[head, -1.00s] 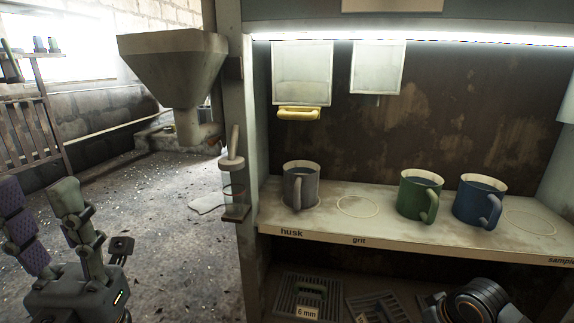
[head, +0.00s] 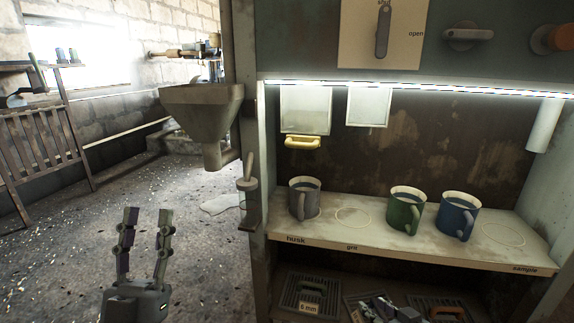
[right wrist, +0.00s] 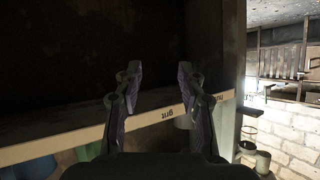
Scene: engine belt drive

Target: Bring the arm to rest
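My left gripper (head: 148,214) points upward at the lower left of the head view. Its two fingers are apart with nothing between them, over the floor and left of the cabinet. My right gripper (head: 378,308) shows only partly at the bottom of the head view, in front of the lower trays and below the mug shelf. In the right wrist view its fingers (right wrist: 159,72) are spread and empty, in front of a shelf edge (right wrist: 70,137) labelled "grit". A grey mug (head: 304,199), a green mug (head: 405,211) and a blue mug (head: 457,216) stand upright on the shelf.
The shelf (head: 385,247) has empty ring marks at "grit" and near "sample". A hopper (head: 200,105) stands left of the cabinet post. A lever (head: 383,32) sits on the upper panel. A tray (head: 309,294) marked "6 mm" lies below.

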